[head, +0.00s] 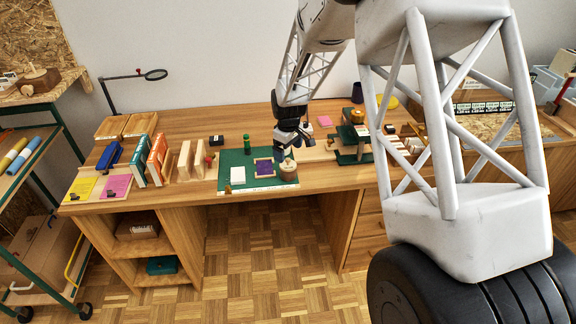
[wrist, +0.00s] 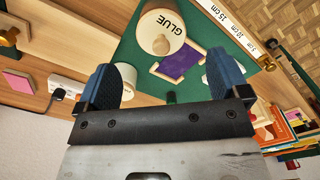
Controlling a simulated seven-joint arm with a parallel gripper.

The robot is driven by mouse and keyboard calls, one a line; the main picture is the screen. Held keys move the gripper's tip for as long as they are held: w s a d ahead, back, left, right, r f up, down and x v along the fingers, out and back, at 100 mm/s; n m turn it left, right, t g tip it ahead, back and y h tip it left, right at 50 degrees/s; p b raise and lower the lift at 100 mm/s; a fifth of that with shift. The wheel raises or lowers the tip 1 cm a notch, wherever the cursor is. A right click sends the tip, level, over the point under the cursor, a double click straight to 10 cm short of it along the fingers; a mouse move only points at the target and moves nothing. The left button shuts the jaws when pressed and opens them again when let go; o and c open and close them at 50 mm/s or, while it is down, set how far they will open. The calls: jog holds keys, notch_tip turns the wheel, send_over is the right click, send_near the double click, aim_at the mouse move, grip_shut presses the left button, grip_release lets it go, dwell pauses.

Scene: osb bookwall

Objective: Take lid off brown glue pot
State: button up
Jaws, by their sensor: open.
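The glue pot (head: 288,174) stands upright near the front right of the green cutting mat (head: 232,158). It looks brown with a paler top in the head view. In the wrist view the pale piece marked GLUE (wrist: 178,22) carries a round tan knob (wrist: 162,45), with some brown beside it at the picture's top edge.
A wooden frame with a purple panel (head: 264,168) lies left of the pot. A white card (head: 238,175) and a green bottle (head: 247,144) are on the mat. A ruler (wrist: 228,22) runs along its front edge. Books (head: 157,158) stand at left; a green stand (head: 350,155) is at right.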

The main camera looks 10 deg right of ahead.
aim_at(288, 159)
jog(key=shift+f, duration=0.1)
jog(key=shift+f, duration=2.55)
jog(key=c, duration=1)
